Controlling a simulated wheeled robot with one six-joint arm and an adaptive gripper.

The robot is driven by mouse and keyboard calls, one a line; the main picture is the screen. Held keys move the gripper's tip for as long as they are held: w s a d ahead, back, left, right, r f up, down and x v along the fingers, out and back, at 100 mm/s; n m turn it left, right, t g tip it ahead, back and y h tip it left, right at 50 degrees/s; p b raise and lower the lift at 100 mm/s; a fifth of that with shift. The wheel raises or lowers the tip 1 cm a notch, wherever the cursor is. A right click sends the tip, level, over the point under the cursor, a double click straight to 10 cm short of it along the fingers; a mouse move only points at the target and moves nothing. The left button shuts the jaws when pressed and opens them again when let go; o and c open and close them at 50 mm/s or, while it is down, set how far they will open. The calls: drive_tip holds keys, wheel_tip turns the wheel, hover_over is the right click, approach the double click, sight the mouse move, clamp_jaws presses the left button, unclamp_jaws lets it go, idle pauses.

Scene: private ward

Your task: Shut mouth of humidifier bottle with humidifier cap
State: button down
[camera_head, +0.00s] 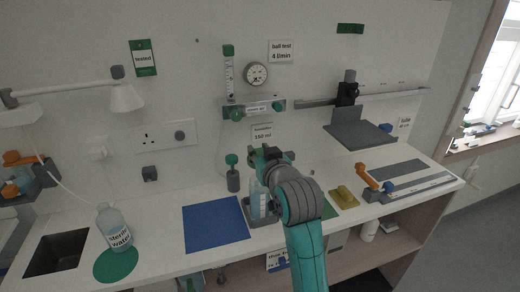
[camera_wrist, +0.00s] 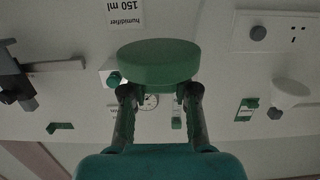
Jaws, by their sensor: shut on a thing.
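The humidifier cap (camera_wrist: 158,62) is a wide green disc in the wrist view. My gripper (camera_wrist: 160,92) is shut on it, with a finger at each side of its underside. In the head view my gripper (camera_head: 270,155) is above and beside the humidifier bottle (camera_head: 257,202), and the cap cannot be made out there. The bottle is clear with light blue contents and stands upright in a grey holder (camera_head: 253,223). My arm hides its right side, and its mouth cannot be seen clearly.
A sterile water bottle (camera_head: 114,232) stands by a green round mat (camera_head: 116,264). A blue mat (camera_head: 215,225) lies left of the holder. A grey green-topped item (camera_head: 232,172) stands behind. The flowmeter (camera_head: 229,75) and gauge (camera_head: 256,74) are on the wall. A yellow block (camera_head: 344,197) lies right.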

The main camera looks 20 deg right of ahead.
drive_tip(key=shift+f, duration=2.3)
drive_tip(key=shift+f, duration=1.4)
drive_tip(key=shift+y, duration=0.4)
drive_tip(key=shift+n+y, duration=0.3)
drive_tip(key=shift+n, duration=0.2)
drive_tip(key=shift+n+g+y, duration=0.6)
drive_tip(key=shift+n+y, duration=1.2)
drive_tip(key=shift+y, duration=0.7)
drive_tip(key=n+g+y, duration=0.2)
drive_tip(key=n+y, duration=0.1)
drive_tip(key=y, duration=0.1)
drive_tip(key=shift+r+g, duration=0.15)
drive_tip(key=shift+g, duration=0.25)
drive_tip(key=shift+n+g+y, duration=0.6)
drive_tip(key=shift+n+y, duration=0.1)
drive_tip(key=shift+n, duration=0.1)
drive_tip(key=shift+d+n+g+y, duration=0.1)
drive_tip(key=shift+n+g+y, duration=0.6)
drive_tip(key=shift+n+g, duration=0.15)
drive_tip(key=shift+n+g+y, duration=1)
drive_tip(key=shift+n+g, duration=0.35)
drive_tip(key=shift+g, duration=0.4)
